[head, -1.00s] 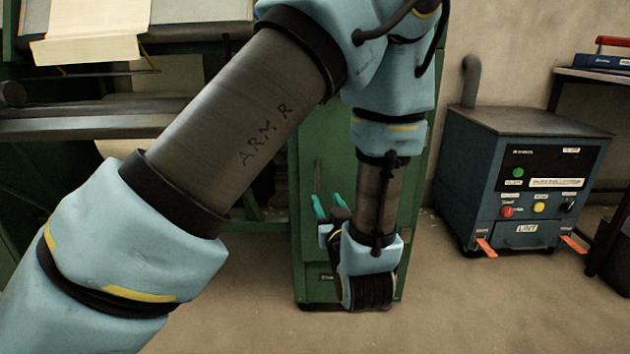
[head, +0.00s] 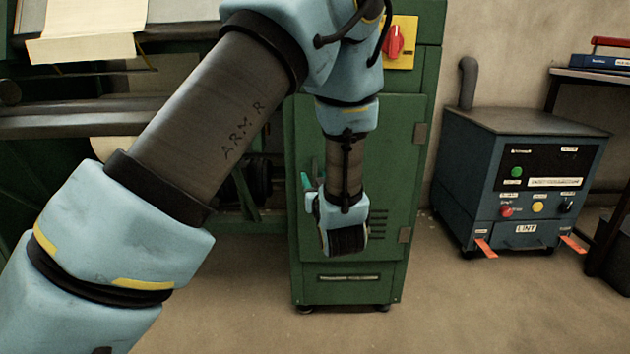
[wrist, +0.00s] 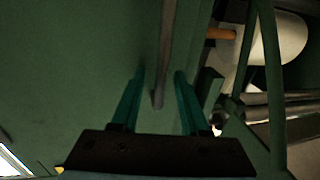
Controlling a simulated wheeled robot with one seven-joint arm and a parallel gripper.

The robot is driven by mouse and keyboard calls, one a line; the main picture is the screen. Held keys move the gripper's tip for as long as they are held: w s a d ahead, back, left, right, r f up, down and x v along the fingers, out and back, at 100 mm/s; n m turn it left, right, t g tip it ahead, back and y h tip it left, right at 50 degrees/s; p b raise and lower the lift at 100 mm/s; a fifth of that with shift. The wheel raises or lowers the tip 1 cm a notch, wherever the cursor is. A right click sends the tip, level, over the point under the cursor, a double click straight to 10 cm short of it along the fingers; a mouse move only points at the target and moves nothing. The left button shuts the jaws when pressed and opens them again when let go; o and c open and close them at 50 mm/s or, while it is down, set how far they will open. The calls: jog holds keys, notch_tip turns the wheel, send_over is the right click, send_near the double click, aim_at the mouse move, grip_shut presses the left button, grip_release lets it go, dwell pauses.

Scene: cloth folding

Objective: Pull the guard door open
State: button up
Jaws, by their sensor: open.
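The guard door (head: 392,165) is the green panel on the front of the green cabinet, with hinges on its right side, and it looks shut. My gripper (head: 306,180) is open in front of the door's left part, with my wrist hiding the middle of the door. In the wrist view, a grey bar handle (wrist: 166,45) runs down the green door face. Its end lies between the two teal fingers of my gripper (wrist: 160,78), which do not close on it. I cannot tell how deep the bar sits between them.
A red rotary switch (head: 394,42) on a yellow plate is above the door. A blue lint unit (head: 525,180) stands to the right, with a dark table (head: 590,76) behind it. Machine rollers (head: 60,122) are at the left. The floor in front is clear.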

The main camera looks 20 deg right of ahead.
grip_shut()
dwell(1.3)
